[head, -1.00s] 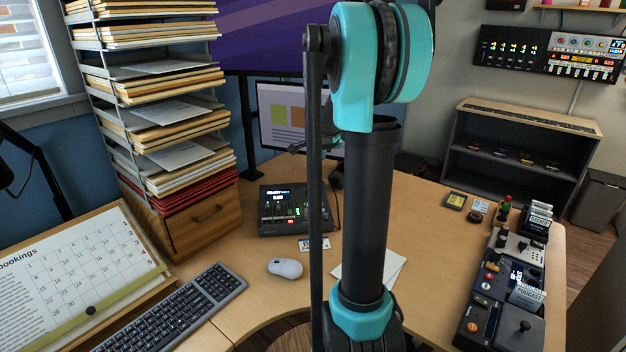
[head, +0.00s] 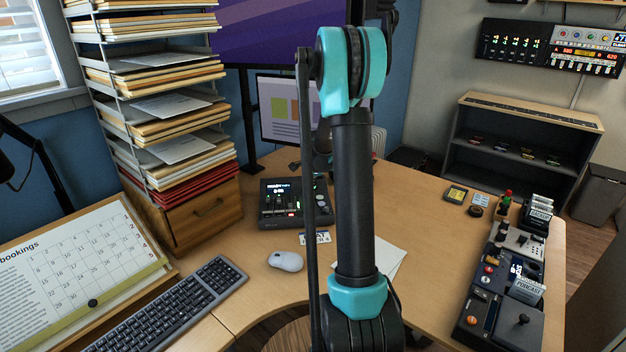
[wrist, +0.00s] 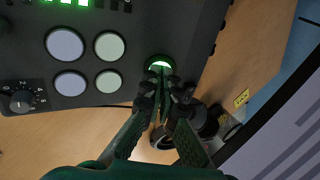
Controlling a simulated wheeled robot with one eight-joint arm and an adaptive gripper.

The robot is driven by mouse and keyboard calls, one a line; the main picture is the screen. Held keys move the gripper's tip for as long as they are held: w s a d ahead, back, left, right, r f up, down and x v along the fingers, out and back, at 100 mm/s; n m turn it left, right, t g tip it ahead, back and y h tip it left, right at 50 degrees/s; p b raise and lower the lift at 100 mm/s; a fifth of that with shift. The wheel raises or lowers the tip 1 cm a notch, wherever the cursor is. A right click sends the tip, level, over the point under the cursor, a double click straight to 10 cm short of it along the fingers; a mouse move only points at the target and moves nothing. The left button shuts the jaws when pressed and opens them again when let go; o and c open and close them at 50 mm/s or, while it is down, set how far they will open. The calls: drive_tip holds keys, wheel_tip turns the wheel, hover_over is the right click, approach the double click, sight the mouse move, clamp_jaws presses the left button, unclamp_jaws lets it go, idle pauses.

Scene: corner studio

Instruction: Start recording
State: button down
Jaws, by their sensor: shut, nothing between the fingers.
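A dark recorder console (head: 281,222) with a small lit display, faders and lit keys stands on the desk, left of my arm in the head view. In the wrist view its top face (wrist: 130,15) carries several pale round buttons (wrist: 65,43), a knob (wrist: 22,100) and a round green-lit button (wrist: 160,60) near its edge. My gripper (wrist: 162,76) is shut and empty. Its fingertips are at the green-lit button and overlap its lower part; I cannot tell whether they touch it. In the head view my arm hides most of the gripper.
A label card (head: 315,238), a white mouse (head: 286,261) and a keyboard (head: 180,305) lie in front of the console. A tall paper rack (head: 165,110) stands left, a monitor (head: 285,110) behind. Paper (head: 385,258) lies beside my arm. Control boxes (head: 505,290) line the right edge.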

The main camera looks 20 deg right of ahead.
drive_tip(key=shift+w+f, duration=0.1)
drive_tip(key=shift+f, duration=0.05)
drive_tip(key=shift+w+d+f, duration=0.1)
drive_tip(key=shift+w+f, duration=0.15)
drive_tip(key=shift+f, duration=0.3)
drive_tip(key=shift+r, duration=0.1)
drive_tip(key=shift+s+r, duration=0.15)
drive_tip(key=shift+r, duration=0.15)
drive_tip(key=v, duration=1.3)
drive_tip(key=shift+s, duration=0.2)
drive_tip(key=shift+r, duration=0.1)
drive_tip(key=s+a+f+n, duration=0.3)
drive_tip(key=s+n, duration=0.3)
drive_tip(key=s, duration=0.5)
drive_tip(key=s+a+f+n, duration=0.4)
drive_tip(key=s+a+n, duration=0.2)
drive_tip(key=s, duration=0.5)
drive_tip(key=s+a+f+n+g+y, duration=0.1)
drive_tip(key=s+a+f+n, duration=0.3)
drive_tip(key=s+n, duration=0.4)
drive_tip(key=shift+s+a+f, duration=0.1)
drive_tip(key=shift+s+a, duration=0.05)
drive_tip(key=shift+s, duration=0.6)
drive_tip(key=shift+s+a+f, duration=0.1)
drive_tip(key=shift+s+a, duration=0.1)
drive_tip(key=shift+s, duration=0.55)
